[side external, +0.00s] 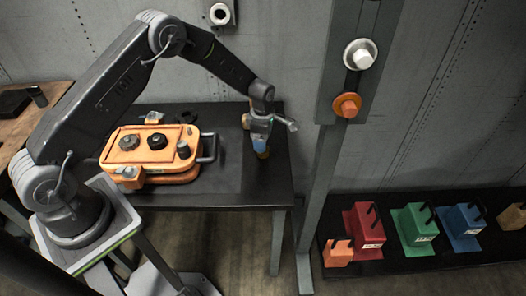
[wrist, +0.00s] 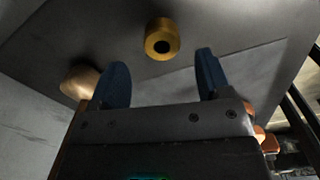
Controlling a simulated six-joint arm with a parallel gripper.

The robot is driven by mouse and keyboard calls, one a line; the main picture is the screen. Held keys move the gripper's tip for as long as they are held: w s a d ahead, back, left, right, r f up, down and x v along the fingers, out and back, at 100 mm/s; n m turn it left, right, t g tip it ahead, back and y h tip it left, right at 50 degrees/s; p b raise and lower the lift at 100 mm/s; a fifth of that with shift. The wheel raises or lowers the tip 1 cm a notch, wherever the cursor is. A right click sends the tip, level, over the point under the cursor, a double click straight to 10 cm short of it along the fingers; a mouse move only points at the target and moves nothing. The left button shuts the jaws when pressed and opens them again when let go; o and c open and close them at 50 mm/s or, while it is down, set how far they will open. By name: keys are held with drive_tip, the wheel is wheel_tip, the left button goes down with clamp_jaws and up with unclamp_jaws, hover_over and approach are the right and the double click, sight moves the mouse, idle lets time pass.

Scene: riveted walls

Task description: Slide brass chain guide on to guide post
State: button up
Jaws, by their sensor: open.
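I cannot tell which thing is the guide post; a grey upright column carries a white round fitting (side external: 360,54) and an orange one (side external: 347,105).
An orange case with black knobs (side external: 150,145) sits on the black table (side external: 225,190), left of my gripper. Red (side external: 366,228), green (side external: 413,230) and blue (side external: 460,226) blocks stand on a low black shelf at right. A tan rounded thing (wrist: 79,80) shows beside the left finger.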

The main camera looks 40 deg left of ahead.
wheel_tip(320, 180, down, 5)
drive_tip(key=shift+d, duration=0.15)
drive_tip(key=shift+c, duration=0.3)
drive_tip(key=c, duration=1)
drive_tip(key=shift+r, duration=0.1)
